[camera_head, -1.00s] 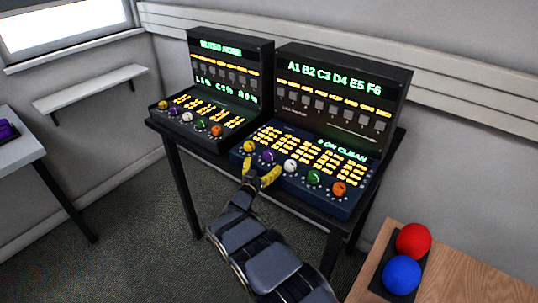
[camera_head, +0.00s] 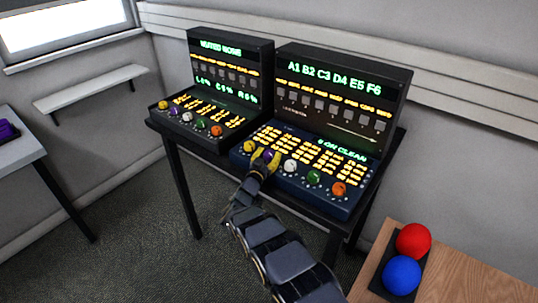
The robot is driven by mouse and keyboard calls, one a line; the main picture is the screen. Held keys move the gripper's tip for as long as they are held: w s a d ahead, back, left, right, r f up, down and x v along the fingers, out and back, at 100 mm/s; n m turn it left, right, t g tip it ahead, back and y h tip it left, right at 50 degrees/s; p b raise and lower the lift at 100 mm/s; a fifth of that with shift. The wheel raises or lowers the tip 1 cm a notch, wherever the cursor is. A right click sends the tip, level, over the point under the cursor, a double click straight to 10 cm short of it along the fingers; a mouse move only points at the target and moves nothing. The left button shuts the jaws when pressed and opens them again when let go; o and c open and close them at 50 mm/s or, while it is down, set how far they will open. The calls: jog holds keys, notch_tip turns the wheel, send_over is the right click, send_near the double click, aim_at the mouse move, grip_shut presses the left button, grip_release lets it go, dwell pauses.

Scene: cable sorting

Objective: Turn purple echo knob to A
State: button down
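The purple knob (camera_head: 267,155) is on the front panel of the right-hand console (camera_head: 345,205), between a yellow knob (camera_head: 249,146) and a white knob (camera_head: 290,166). My gripper (camera_head: 265,158) has yellow fingers and reaches up from below to the purple knob. One finger is on each side of the knob, which shows partly between them. I cannot tell whether the fingers touch it or are closed on it. The knob's pointer and its setting are too small to read.
Green (camera_head: 313,176) and orange (camera_head: 338,188) knobs are farther right on the same panel. A second console (camera_head: 190,125) with its own row of knobs stands to the left. Red (camera_head: 413,241) and blue (camera_head: 402,275) balls are on a wooden table at lower right.

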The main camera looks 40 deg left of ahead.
jog(key=shift+a+m+h, duration=0.15)
jog(key=shift+m+h, duration=0.45)
jog(key=shift+h, duration=0.3)
jog(key=shift+m+t+h, duration=0.3)
jog(key=shift+m+h, duration=0.5)
jog(key=shift+h, duration=0.3)
jog(key=shift+d+h, duration=0.2)
jog(key=shift+h, duration=0.1)
jog(key=c, duration=0.7)
grip_release()
jog(key=shift+o, duration=0.2)
jog(key=shift+s+a, duration=0.1)
jog(key=shift+s, duration=0.05)
jog(key=shift+s, duration=0.25)
jog(key=s, duration=1.1)
jog(key=shift+d, duration=0.2)
jog(key=shift+s, duration=0.1)
